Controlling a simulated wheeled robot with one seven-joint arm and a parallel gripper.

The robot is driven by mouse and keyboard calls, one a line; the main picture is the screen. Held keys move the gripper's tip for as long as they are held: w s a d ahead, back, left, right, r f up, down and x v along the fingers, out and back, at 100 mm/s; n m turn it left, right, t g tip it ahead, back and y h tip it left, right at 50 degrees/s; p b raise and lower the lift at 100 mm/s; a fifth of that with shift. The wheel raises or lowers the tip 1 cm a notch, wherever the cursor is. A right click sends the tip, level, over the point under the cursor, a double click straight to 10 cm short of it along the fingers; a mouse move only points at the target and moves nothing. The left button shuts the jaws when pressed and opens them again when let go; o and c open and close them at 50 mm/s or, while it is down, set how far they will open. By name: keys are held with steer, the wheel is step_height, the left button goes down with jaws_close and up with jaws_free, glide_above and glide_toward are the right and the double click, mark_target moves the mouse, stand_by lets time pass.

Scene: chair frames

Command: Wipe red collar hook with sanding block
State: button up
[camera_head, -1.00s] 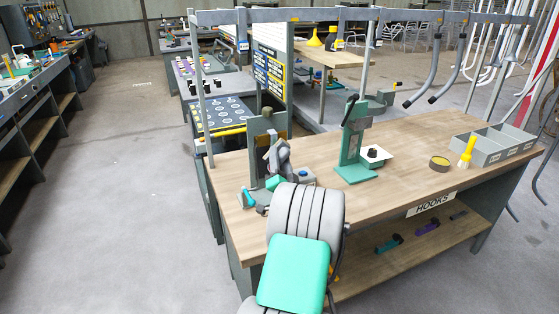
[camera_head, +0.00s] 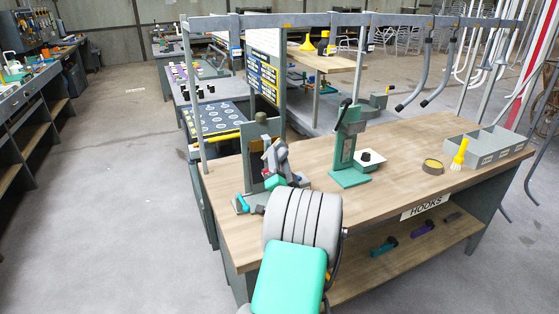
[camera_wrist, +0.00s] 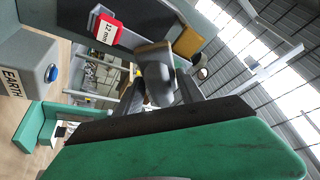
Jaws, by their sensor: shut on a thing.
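The green sanding block (camera_wrist: 190,150) with its dark abrasive layer fills the lower wrist view. My gripper (camera_wrist: 165,176) is shut on it; the fingers are mostly hidden behind the block. The block also shows small and green beyond my wrist in the head view (camera_head: 276,182). Just beyond the block is a grey rounded metal part (camera_wrist: 157,84) in a fixture. A red piece marked "12 mm" (camera_wrist: 105,31) sits on the fixture's grey plate. I cannot tell clearly which part is the red collar hook, or whether the block touches it.
The fixture's upright (camera_head: 257,150) stands on the wooden bench (camera_head: 310,210) marked HOOKS. A green press (camera_head: 348,150) stands to its right. A yellow brush (camera_head: 460,153), a round tin (camera_head: 432,166) and a grey divided bin (camera_head: 490,146) are farther right. A rail (camera_head: 380,19) runs overhead.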

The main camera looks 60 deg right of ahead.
steer(key=shift+a, duration=0.1)
stand_by(0.3)
steer(key=shift+w+a, duration=0.5)
steer(key=shift+a, duration=0.3)
steer(key=shift+w+a+p, duration=0.5)
steer(key=shift+w+a, duration=0.05)
steer(key=shift+a, duration=0.3)
steer(key=shift+r+p, duration=0.6)
steer(key=shift+r, duration=0.2)
steer(key=shift+f, duration=0.1)
steer(key=shift+s, duration=0.1)
